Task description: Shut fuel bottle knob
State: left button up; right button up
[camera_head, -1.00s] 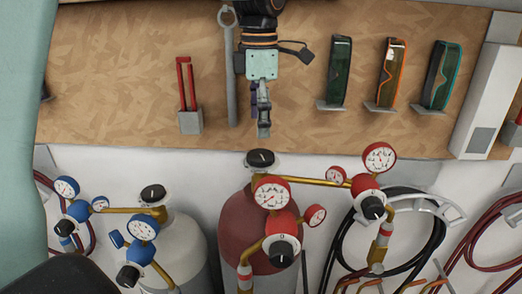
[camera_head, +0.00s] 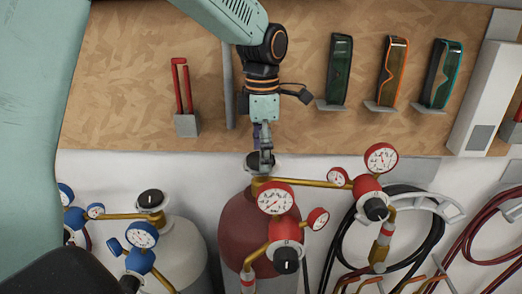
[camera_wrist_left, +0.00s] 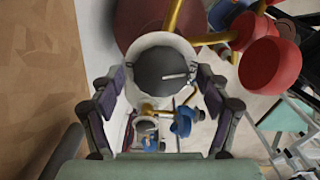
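The fuel bottle (camera_head: 236,215) is dark red and stands upright below the board. Its black knob (camera_head: 252,158) is on top, partly hidden by my left gripper (camera_head: 265,162), which points down over it. In the left wrist view, the dark round knob (camera_wrist_left: 160,72) with a white mark sits in a pale collar, just ahead of and between the fingers of my left gripper (camera_wrist_left: 160,82). The fingers are apart, one on each side, with gaps to the knob visible. My right gripper is not in view.
A red pressure gauge (camera_head: 275,198) and brass fittings sit close in front of the knob. A grey bottle (camera_head: 180,250) with a black knob (camera_head: 151,199) and blue gauges (camera_head: 142,235) stands at left. Goggles (camera_head: 392,72) hang on the board. Black hoses (camera_head: 430,225) hang at right.

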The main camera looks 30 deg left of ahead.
pick_arm(q)
jog(key=shift+s, duration=0.2)
jog(key=c, duration=0.9)
jog(key=shift+c, duration=0.2)
jog(key=shift+m, duration=0.3)
